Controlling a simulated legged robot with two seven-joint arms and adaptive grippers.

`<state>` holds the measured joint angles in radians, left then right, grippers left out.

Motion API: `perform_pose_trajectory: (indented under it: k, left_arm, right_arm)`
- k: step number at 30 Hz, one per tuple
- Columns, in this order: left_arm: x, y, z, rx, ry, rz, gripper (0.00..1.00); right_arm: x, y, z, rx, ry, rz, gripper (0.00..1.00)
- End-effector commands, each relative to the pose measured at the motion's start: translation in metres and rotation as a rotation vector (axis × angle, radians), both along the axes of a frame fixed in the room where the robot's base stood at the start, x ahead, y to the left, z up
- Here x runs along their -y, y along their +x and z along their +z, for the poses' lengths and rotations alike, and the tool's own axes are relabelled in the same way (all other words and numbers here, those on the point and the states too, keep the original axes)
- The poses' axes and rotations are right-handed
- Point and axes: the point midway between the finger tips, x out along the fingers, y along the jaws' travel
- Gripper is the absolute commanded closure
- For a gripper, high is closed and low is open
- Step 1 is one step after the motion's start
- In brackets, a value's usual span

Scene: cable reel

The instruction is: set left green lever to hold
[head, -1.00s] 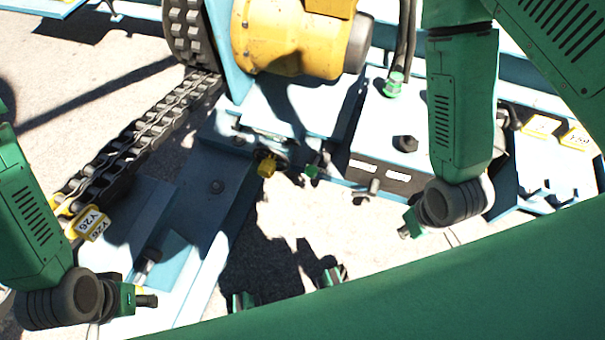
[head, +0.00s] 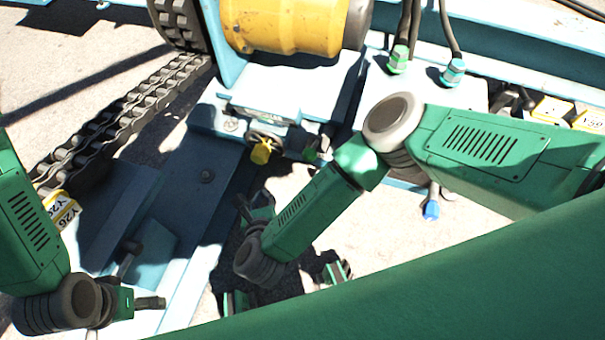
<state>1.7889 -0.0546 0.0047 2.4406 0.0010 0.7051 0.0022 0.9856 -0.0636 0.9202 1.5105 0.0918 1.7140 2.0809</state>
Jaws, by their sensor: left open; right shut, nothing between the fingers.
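A small green lever end (head: 310,155) shows at the lower edge of the machine, in shadow, just left of my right arm. Its lever position cannot be told. My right forearm slants down left from its elbow, and my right gripper (head: 256,207) points up from the wrist, below the yellow knob (head: 261,152) and lower left of the green lever, apart from both. It is shut and empty, small and partly shadowed. My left gripper (head: 148,302) is at the lower left over the blue frame, open and empty, far from the lever.
A yellow motor (head: 284,24) and a chain (head: 125,115) lie behind and left. Green (head: 398,60) and blue (head: 453,72) hose fittings stand upper right. A blue-tipped part (head: 431,209) shows right of my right arm. Blue frame (head: 205,177) runs below.

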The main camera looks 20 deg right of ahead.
Motion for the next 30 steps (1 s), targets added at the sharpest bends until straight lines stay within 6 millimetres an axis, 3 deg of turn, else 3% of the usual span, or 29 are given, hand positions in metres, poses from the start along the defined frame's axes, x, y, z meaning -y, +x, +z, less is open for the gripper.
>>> perform_pose_trajectory:
  k: [1,3,9,23,30]
  left_arm:
    - [0.000,0.000,-0.010,0.000,0.000,0.000,0.32]
    - [0.000,0.000,-0.015,0.000,0.000,0.000,0.32]
    - [0.000,0.000,-0.022,0.000,0.000,0.000,0.32]
    - [0.000,0.000,-0.023,0.000,0.000,0.000,0.32]
    - [0.000,0.000,-0.039,0.000,0.000,0.000,0.32]
  right_arm:
    - [0.010,0.000,-0.016,0.026,0.078,-0.156,1.00]
    - [0.024,0.000,-0.025,0.076,0.171,-0.346,1.00]
    - [0.050,-0.006,-0.038,0.178,0.291,-0.632,1.00]
    - [0.054,-0.004,-0.040,0.193,0.305,-0.659,1.00]
    - [0.075,0.023,-0.059,0.196,0.304,-0.660,1.00]
